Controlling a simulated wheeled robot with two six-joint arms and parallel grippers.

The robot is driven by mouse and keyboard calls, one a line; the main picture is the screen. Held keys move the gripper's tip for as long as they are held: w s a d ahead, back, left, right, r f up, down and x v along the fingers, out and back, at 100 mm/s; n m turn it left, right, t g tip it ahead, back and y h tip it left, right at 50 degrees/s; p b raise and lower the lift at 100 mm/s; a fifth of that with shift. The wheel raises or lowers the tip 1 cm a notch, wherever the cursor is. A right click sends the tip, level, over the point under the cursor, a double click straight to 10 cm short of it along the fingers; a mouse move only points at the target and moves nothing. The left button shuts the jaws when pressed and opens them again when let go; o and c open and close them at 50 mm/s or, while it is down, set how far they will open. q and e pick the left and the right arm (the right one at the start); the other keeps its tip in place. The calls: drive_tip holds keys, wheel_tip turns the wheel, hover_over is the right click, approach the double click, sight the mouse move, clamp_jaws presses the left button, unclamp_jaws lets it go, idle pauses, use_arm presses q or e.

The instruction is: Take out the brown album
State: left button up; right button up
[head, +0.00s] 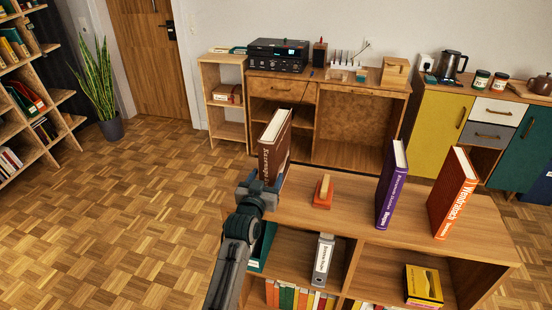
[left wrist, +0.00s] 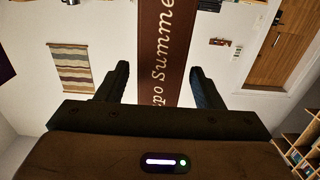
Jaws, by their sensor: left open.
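The brown album (head: 275,143), with pale lettering on its spine, stands upright at the left end of the shelf top (head: 350,200). Its foot is partly hidden behind my left gripper (head: 266,184). In the left wrist view the brown spine (left wrist: 160,45) shows between the two fingers of my left gripper (left wrist: 159,75). The fingers are open, with a gap visible on each side of the spine. My right gripper is in neither view.
On the shelf top, right of the album, are a small red-based block (head: 323,192), a purple book (head: 391,185) and an orange book (head: 453,193). A grey binder (head: 323,260) and a yellow box (head: 423,285) sit in the compartments below. Parquet floor (head: 130,220) is clear at left.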

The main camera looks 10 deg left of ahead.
use_arm(q)
drive_tip(key=shift+w, duration=0.55)
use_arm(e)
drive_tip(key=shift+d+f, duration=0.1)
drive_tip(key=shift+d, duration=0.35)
use_arm(q)
drive_tip(key=shift+c, duration=0.4)
